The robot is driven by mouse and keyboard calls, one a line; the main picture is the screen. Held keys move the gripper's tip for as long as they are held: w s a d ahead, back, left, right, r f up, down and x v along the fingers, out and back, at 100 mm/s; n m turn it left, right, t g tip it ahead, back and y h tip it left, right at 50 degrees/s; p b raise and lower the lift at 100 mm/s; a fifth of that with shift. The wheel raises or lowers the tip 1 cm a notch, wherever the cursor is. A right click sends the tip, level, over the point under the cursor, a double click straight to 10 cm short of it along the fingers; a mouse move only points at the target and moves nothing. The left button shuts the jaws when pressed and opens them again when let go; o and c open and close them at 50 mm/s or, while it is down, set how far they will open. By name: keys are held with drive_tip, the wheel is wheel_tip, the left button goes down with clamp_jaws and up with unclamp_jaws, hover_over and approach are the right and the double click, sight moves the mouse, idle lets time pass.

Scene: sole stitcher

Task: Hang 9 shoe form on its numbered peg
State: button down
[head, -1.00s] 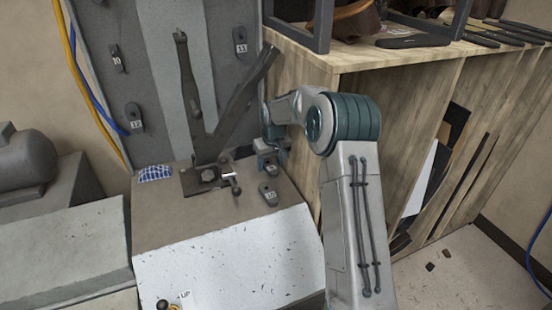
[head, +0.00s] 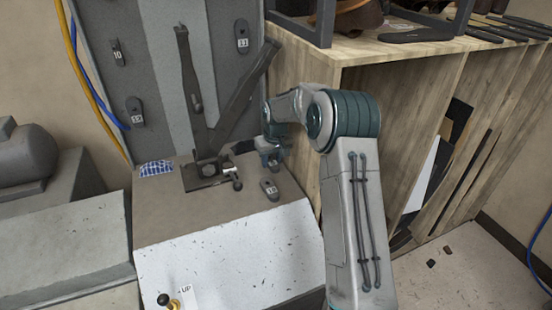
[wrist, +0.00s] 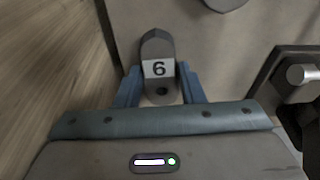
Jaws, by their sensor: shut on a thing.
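My gripper (wrist: 160,92) is shut on a small dark grey shoe form (wrist: 158,48), its blue fingers on either side. The form has a pointed end away from the palm and a hole near the palm. Its white label reads like a 6 in the wrist view; with the hole end taken as the top, it is a 9. Grey panel (head: 135,60) holds hanging numbered forms; no empty peg is clear.
Another form (head: 269,190) lies just in front of my gripper. A lever clamp (head: 208,172) stands close to the left. Hanging forms include 10 (head: 118,53), 12 (head: 135,112) and one at upper right (head: 241,37). A wooden cabinet (head: 300,75) stands at the right.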

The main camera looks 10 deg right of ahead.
drive_tip(key=shift+r, duration=0.1)
drive_tip(key=shift+s+r+p, duration=0.1)
drive_tip(key=shift+r+p, duration=1.35)
drive_tip(key=shift+r, duration=0.55)
drive_tip(key=s+d+r+p, duration=0.1)
drive_tip(key=s+r, duration=0.4)
drive_tip(key=r, duration=0.1)
drive_tip(key=shift+p, duration=0.35)
idle(0.7)
